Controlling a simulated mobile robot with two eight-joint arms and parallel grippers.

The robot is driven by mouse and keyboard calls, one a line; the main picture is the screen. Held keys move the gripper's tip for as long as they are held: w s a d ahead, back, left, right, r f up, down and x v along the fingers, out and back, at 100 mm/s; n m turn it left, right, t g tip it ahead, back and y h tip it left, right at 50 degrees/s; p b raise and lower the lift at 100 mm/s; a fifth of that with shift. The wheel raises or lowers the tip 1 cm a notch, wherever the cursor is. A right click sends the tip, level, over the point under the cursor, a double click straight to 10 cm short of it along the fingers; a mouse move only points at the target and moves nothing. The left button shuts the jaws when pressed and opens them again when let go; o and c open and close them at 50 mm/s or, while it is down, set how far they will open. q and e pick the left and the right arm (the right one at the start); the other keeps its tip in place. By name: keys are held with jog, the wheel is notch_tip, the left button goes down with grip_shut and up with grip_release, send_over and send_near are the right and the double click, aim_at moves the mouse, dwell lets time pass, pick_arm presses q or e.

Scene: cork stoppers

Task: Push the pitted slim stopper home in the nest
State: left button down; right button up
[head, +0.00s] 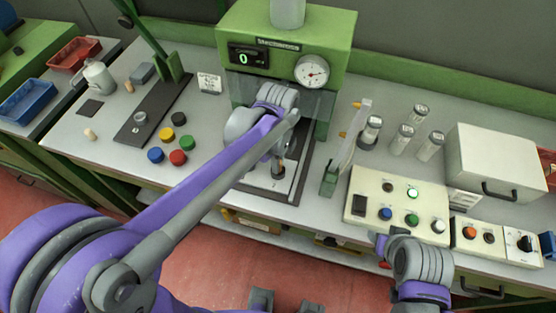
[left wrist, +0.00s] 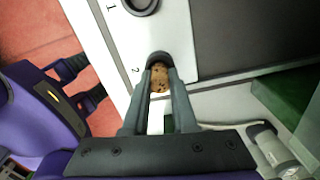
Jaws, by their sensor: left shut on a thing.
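My left gripper (head: 278,165) is over the white nest plate (head: 252,178) under the green press. In the left wrist view, its fingers (left wrist: 160,65) are shut on a brown cork stopper (left wrist: 160,79) with dark pits. The nest plate (left wrist: 188,45) shows there with the numbers 1 and 2. A dark round hole (left wrist: 142,4) lies beside the 1. The stopper is near the 2; the fingers hide its far end, so I cannot tell how deep it sits. My right arm's end (head: 385,245) is low at the right; its fingers are not clear.
The press (head: 290,45) has a dial and a display reading 0. A control panel (head: 398,207), several glass jars and a pale box (head: 497,160) stand to the right. Coloured caps, a loose cork (head: 90,134) and a green stand (head: 172,68) are to the left.

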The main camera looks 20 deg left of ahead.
pick_arm(q)
jog(key=shift+f+b, duration=0.35)
jog(key=shift+f, duration=0.25)
pick_arm(e)
jog(key=shift+s+f, duration=0.15)
jog(key=shift+f, duration=0.35)
